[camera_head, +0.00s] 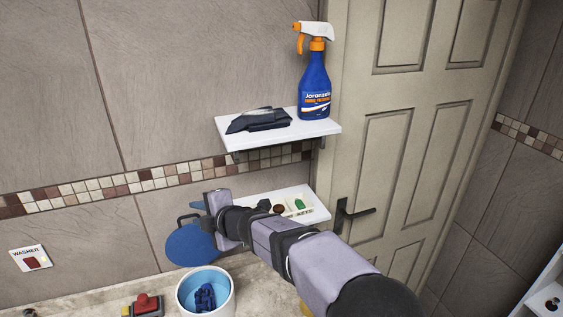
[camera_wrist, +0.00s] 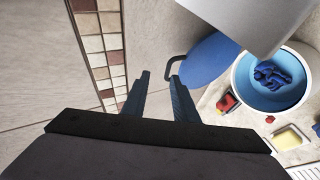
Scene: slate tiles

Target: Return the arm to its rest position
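My arm reaches from the lower right to the middle of the head view, in front of the lower shelf. My gripper (camera_head: 198,206) is at its far left end, near the tiled wall. In the wrist view, the two blue fingers of my gripper (camera_wrist: 160,76) stand apart with only wall visible between them. The gripper looks open and empty. My wrist hides part of the lower shelf (camera_head: 318,209) in the head view.
A blue round object (camera_head: 188,247) with a dark handle is close below the gripper. A white bucket (camera_head: 230,300) holds blue cloth. The upper shelf (camera_head: 322,130) carries a spray bottle (camera_head: 314,88) and dark cloth (camera_head: 258,119). A door (camera_head: 400,130) stands right.

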